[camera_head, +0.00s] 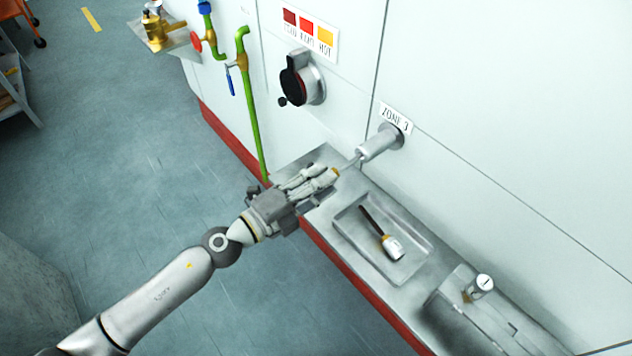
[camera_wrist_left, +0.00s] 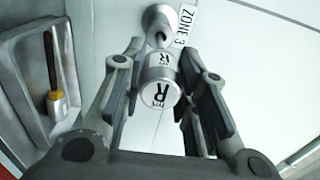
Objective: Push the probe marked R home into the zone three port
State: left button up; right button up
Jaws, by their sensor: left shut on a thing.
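The probe marked R (camera_wrist_left: 160,92) is a silver cylinder with R labels on its end and side. My left gripper (camera_head: 325,178) is shut on it, with its fingers on either side in the left wrist view (camera_wrist_left: 165,72). The probe's thin rod (camera_head: 353,162) runs up to the mouth of the zone three port (camera_head: 378,143). The port is a grey tube on the wall; it also shows in the left wrist view (camera_wrist_left: 160,20). The probe's body stands clear of the port. How deep the rod's tip reaches is hidden. My right gripper is out of view.
Below the port, a steel shelf holds a shallow tray (camera_head: 340,222) with a dark-handled tool (camera_head: 390,246) lying in it. A small labelled cylinder (camera_head: 482,286) stands farther right. A black rotary switch (camera_head: 296,80) and a green pipe (camera_head: 250,110) are left of the port.

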aim_at(340, 170)
pick_arm(q)
jog(key=shift+p+x, duration=0.4)
jog(key=shift+x, duration=2.9)
jog(key=o, duration=1)
jog(key=shift+a, duration=0.1)
jog(key=shift+s+a+f, duration=0.1)
jog(key=shift+s+a, duration=0.15)
jog(key=v, duration=1.1)
jog(key=shift+a, duration=0.1)
